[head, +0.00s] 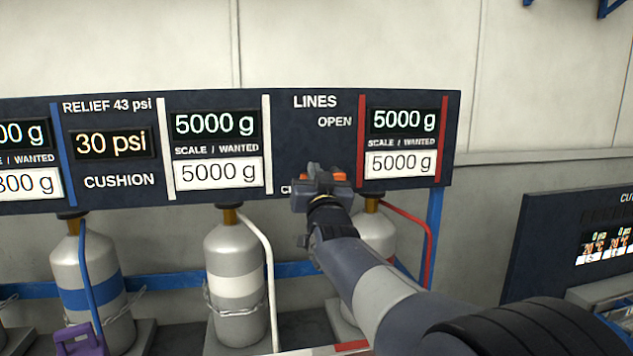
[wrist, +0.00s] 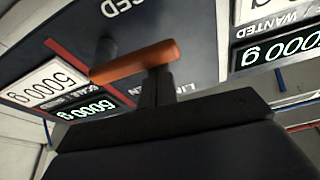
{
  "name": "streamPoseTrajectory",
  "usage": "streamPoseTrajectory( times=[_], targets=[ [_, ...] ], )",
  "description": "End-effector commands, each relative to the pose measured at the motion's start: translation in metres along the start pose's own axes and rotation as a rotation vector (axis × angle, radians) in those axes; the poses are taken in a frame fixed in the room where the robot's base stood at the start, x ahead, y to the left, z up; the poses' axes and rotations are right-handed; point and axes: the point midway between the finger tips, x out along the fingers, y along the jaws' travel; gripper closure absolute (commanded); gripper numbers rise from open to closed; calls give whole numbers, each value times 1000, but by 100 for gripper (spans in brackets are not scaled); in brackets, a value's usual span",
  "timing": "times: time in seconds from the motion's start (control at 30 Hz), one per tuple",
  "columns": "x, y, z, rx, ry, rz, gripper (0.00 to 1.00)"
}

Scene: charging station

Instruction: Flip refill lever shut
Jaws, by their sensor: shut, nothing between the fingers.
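The refill lever has an orange handle, showing on both sides of my gripper in the head view (head: 339,177). In the wrist view the handle (wrist: 130,62) lies across the picture just beyond my fingertips, with a dark blurred stem at its left end. My gripper (head: 322,181) is shut and empty, in front of the lower LINES part of the dark panel (head: 315,150). Its narrow shut fingers show in the wrist view (wrist: 157,88), at or very close to the handle; I cannot tell whether they touch. OPEN is readable above; the lower label is mostly hidden.
Gas cylinders (head: 233,265) stand below the panel, with hoses beside them. One cylinder (head: 375,232) is partly behind my arm. A red hose (head: 428,240) runs on the right. Another dark panel (head: 570,240) stands at right.

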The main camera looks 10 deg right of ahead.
Motion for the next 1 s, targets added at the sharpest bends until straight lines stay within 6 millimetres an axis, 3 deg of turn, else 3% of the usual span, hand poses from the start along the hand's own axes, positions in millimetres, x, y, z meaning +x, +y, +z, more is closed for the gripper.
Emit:
streamPoseTrajectory(
  times=[0.53, 0.67, 0.8, 0.87, 1.0],
  targets=[
    [-1, -1, 1, 1, -1, 0, 100],
    [3, -1, -15, 2, 2, 0, 100],
    [10, 0, -46, 1, 5, 0, 100],
    [-7, 1, -34, 2, 1, 0, 100],
    [-34, 2, -35, 2, 3, -1, 100]
  ],
)
